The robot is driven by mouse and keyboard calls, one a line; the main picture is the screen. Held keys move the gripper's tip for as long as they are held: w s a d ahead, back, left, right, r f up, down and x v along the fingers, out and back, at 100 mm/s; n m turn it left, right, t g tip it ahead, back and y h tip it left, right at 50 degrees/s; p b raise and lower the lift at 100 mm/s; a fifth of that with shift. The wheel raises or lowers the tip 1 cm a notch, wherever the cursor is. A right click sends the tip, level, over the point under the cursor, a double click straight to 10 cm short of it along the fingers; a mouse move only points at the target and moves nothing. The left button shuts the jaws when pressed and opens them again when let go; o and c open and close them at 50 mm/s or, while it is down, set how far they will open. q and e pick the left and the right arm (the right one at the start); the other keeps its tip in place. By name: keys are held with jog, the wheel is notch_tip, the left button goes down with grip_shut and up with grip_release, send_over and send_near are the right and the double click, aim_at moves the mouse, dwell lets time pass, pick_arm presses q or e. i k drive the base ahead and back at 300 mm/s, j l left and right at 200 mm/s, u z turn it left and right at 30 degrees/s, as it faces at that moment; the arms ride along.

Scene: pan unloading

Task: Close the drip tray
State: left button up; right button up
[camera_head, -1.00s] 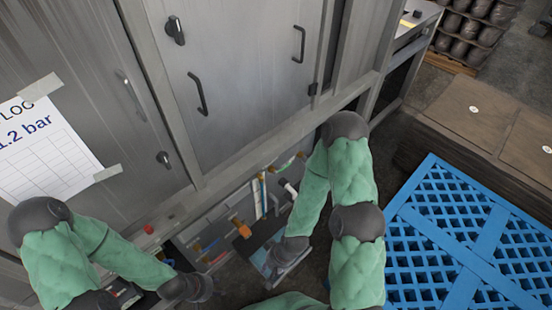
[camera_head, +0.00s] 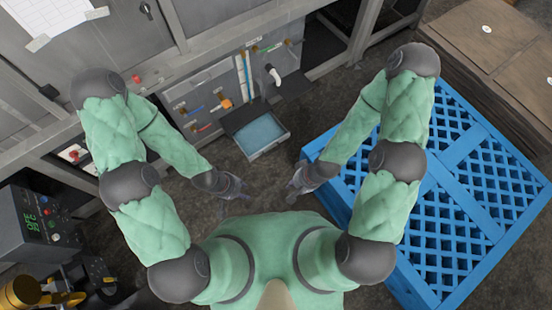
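The drip tray (camera_head: 280,146) is a shallow grey drawer with a blue-green inside. It juts out from the low front of the grey cabinet, under a panel with coloured valves and pipes. My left gripper (camera_head: 238,194) is in front of the tray to its lower left, apart from it. My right gripper (camera_head: 292,194) is in front of the tray to its lower right, also apart from it. Both grippers are small and dark in this view, and their finger gap is hard to make out. Nothing is visibly held in either.
A blue slatted pallet (camera_head: 478,170) lies on the right, under my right arm. Brown stacked boards (camera_head: 490,50) stand at the upper right. A control box with a green display (camera_head: 40,222) is at the lower left. Dark floor lies open between my grippers and the tray.

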aim_at(256, 138)
jog(key=k, duration=0.85)
